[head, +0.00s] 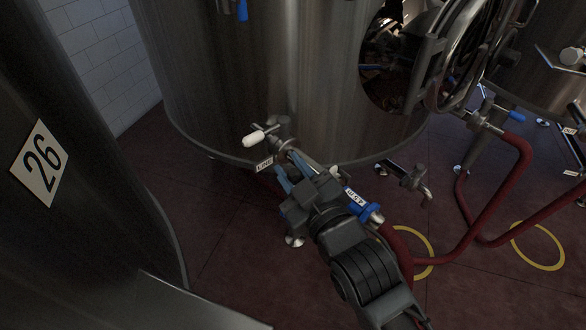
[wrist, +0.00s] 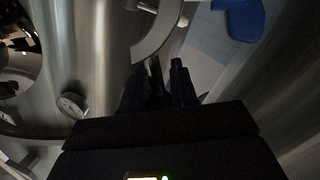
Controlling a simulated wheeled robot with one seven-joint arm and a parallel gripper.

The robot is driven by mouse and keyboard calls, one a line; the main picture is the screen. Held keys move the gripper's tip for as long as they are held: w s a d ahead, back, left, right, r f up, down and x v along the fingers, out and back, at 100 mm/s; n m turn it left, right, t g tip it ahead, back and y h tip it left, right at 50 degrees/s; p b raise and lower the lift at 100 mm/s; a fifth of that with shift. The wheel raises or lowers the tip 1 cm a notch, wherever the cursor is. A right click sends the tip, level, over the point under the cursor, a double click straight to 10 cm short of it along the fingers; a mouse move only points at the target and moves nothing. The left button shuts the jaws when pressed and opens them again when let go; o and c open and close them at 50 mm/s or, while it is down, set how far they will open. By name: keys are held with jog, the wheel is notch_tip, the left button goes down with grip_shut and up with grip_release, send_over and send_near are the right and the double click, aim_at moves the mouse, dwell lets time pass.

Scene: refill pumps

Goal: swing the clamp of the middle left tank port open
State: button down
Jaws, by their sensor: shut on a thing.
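The middle left tank port (head: 280,130) sticks out low on the front of the big steel tank (head: 270,80), with a white-handled valve beside it. My gripper (head: 290,168) reaches down at this port from the lower right, its fingers beside the small label plate. In the wrist view my gripper (wrist: 166,80) has its dark fingers close together, below a curved metal piece (wrist: 155,35). The fingers are shut on the clamp, which is mostly hidden by the fingers and shadow. How far it has swung cannot be told.
A blue pipe fitting (head: 362,205) with a red hose (head: 400,250) lies right beside my wrist. An open manway (head: 390,55) is at upper right. A dark column marked 26 (head: 40,165) stands at left. Yellow rings (head: 537,246) mark the red floor. A gauge (wrist: 72,105) shows in the wrist view.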

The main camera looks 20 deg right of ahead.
jog(key=shift+f, duration=0.1)
jog(key=c, duration=1)
grip_release()
jog(key=shift+o, duration=0.2)
jog(key=s+d, duration=0.1)
jog(key=s, duration=0.6)
jog(key=shift+s+d+r, duration=0.2)
jog(key=shift+s, duration=0.15)
jog(key=s+d+m+g+h, duration=0.1)
jog(key=s+d+m, duration=0.1)
jog(key=s, duration=0.8)
jog(key=s+d+r+m+h+p, duration=0.1)
jog(key=s+d+m, duration=0.2)
jog(key=s, duration=0.7)
jog(key=s+d+r+m+g+h+p, duration=0.1)
jog(key=s+d+m, duration=0.1)
jog(key=s, duration=0.8)
jog(key=shift+d+r+m+g, duration=0.15)
jog(key=shift+d+m+g, duration=0.15)
jog(key=shift+d, duration=0.6)
